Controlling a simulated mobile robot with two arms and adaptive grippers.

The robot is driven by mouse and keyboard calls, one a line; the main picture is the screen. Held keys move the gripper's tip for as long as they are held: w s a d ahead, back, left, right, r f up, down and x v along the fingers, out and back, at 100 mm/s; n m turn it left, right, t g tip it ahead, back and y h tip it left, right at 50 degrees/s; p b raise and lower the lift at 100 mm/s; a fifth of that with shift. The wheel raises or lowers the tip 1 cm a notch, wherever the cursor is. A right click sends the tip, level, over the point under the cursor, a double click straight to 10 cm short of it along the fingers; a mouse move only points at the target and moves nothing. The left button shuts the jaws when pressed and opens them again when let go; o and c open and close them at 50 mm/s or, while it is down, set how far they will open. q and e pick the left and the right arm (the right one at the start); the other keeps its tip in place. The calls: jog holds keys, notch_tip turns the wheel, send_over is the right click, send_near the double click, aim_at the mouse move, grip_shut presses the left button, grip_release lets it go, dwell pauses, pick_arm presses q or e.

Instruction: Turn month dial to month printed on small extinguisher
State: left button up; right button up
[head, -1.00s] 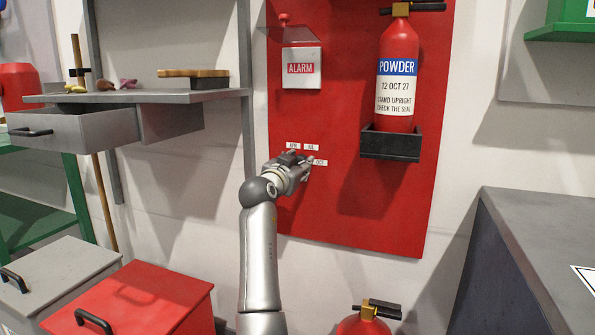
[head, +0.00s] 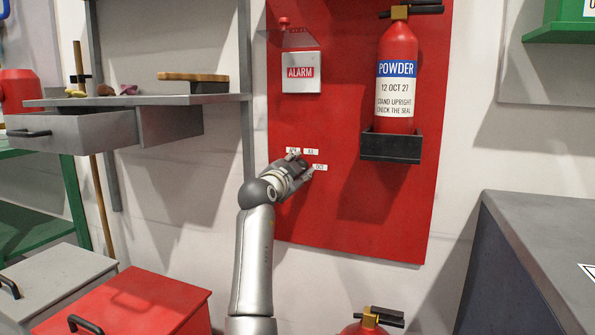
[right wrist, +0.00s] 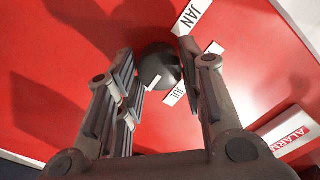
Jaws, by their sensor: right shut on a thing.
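The month dial is a dark round knob (right wrist: 158,66) with a white mark, seen in the right wrist view. In the head view my right gripper (head: 302,166) covers it on the red panel (head: 345,215). My right gripper (right wrist: 155,85) is shut on the knob, its fingers either side. A JAN label (right wrist: 192,17) and a JUL label (right wrist: 174,96) show around it. An OCT label (head: 320,167) is right of the gripper. An extinguisher (head: 396,60) reads POWDER, 12 OCT 27. Another extinguisher (head: 372,322) shows only its top; its label is out of view. My left gripper is not in view.
An ALARM box (head: 301,73) is above the dial. A black bracket (head: 390,147) holds the POWDER extinguisher. A grey shelf with a drawer (head: 75,132) is at left, above a red box (head: 140,302). A grey counter (head: 545,240) is at right.

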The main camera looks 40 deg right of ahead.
jog(key=shift+f, duration=0.25)
jog(key=o, duration=1)
jog(key=shift+o, duration=0.2)
jog(key=shift+r, duration=0.15)
jog(key=v, duration=1.2)
